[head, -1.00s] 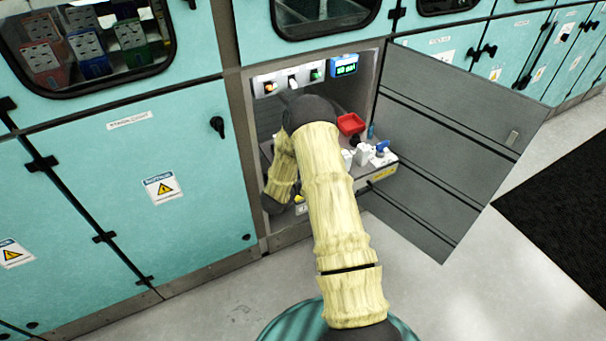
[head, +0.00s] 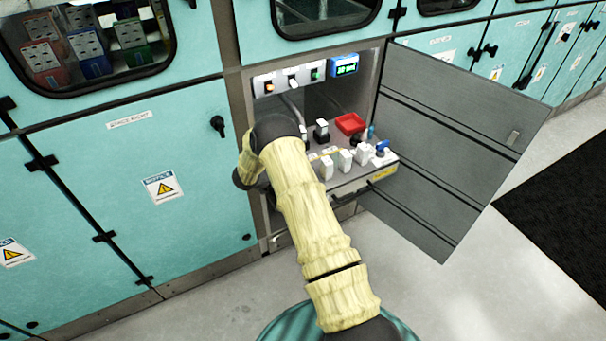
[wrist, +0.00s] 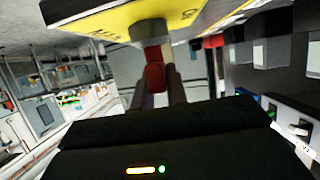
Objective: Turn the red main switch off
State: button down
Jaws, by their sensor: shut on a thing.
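The red main switch (wrist: 155,76) has a red handle on a grey base on a yellow plate (wrist: 88,32), seen at the top of the wrist view. My gripper (wrist: 160,88) is at the handle, with its two dark fingers on either side of it, shut on it. The exact angle of the handle is hard to read. In the head view, my arm's bent part covers the left side of the open cabinet, and it hides both the gripper and the red switch.
The open cabinet holds a shelf with several white modules (head: 345,160) and a red tray (head: 350,123). Above are a switch panel (head: 304,78) and a blue display (head: 345,66). The grey door (head: 455,140) stands open to the right. The floor in front is clear.

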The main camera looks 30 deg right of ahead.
dwell(0.3)
jog(key=c, duration=1.4)
grip_release()
jog(key=b+v, duration=0.1)
jog(key=v, duration=1.6)
jog(key=shift+a, duration=0.25)
jog(key=shift+w, duration=0.1)
